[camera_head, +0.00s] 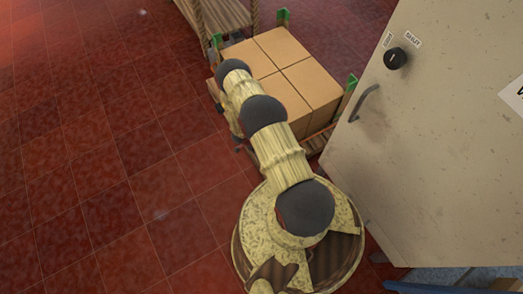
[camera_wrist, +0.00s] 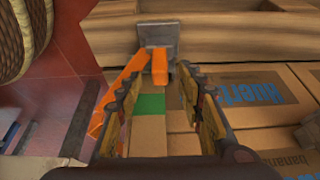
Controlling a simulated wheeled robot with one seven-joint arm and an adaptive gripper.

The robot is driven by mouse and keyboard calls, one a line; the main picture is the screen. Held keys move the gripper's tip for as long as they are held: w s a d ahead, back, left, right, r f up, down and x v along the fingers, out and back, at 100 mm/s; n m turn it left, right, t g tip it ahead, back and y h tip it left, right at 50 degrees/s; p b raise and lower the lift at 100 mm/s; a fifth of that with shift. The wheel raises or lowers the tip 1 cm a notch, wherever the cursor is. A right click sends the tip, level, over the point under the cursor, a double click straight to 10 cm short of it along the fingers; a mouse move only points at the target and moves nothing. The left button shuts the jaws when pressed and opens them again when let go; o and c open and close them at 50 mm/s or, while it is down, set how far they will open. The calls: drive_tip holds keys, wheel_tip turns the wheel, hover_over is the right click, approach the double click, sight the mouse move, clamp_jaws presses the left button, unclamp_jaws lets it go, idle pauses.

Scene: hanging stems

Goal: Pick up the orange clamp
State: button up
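The orange clamp (camera_wrist: 124,88) shows in the wrist view, ahead of my gripper and a little left of the middle. It has a long slanted bar and a short upright piece, and it meets a grey metal plate (camera_wrist: 159,42) on a wooden beam. My gripper (camera_wrist: 156,80) is open, its two fingers apart on either side of the view. The left finger overlaps part of the clamp; I cannot tell whether they touch.
Cardboard boxes (camera_head: 297,76) sit on a wooden pallet with green corner pieces (camera_head: 283,16). A cream cabinet (camera_head: 440,130) with a dark handle stands close on the right. The red tiled floor at left is clear.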

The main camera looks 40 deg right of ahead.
drive_tip(key=b+x, duration=0.1)
drive_tip(key=x, duration=0.2)
drive_tip(key=shift+r, duration=0.1)
clamp_jaws()
idle(0.4)
